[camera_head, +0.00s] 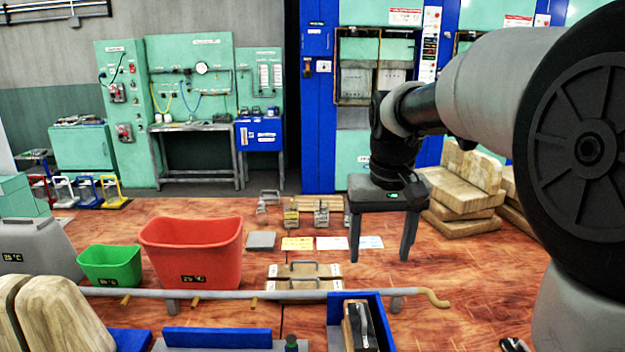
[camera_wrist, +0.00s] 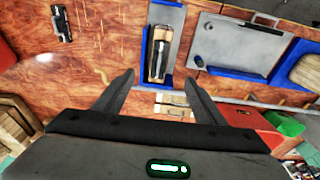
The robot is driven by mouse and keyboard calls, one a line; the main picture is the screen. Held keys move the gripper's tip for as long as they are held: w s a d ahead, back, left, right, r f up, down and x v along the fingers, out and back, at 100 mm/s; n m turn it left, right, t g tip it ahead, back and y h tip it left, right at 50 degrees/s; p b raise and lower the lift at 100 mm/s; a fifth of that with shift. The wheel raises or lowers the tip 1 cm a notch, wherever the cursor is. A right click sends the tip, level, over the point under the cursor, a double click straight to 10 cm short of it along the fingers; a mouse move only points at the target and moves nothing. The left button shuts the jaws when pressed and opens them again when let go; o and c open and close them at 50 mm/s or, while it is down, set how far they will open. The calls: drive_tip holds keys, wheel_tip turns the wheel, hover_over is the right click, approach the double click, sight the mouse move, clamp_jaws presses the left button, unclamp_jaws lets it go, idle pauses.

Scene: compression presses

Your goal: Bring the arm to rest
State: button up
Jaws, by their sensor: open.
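My gripper (camera_head: 380,250) hangs from my arm right of the middle in the head view, fingers pointing down above the wooden table (camera_head: 452,290). Its two fingers are wide apart with nothing between them. In the wrist view the open fingers (camera_wrist: 160,80) reach up from the gripper body, apart from everything in sight. The arm comes in from the right edge and is bent at the wrist. I cannot tell the exact height of the fingertips above the table.
A red bin (camera_head: 192,252) and a green bin (camera_head: 110,267) stand left. A grey rail (camera_head: 210,294) crosses the front. Wooden blocks (camera_head: 465,190) are stacked behind my gripper. Blue presses (camera_head: 318,120) stand behind.

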drive_tip(key=s+r+t+p, duration=0.2)
drive_tip(key=s+t+p, duration=0.1)
drive_tip(key=s, duration=1.7)
drive_tip(key=shift+s+r+t+p, duration=0.15)
drive_tip(key=shift+r+t+p, duration=0.15)
drive_tip(key=shift+t, duration=0.1)
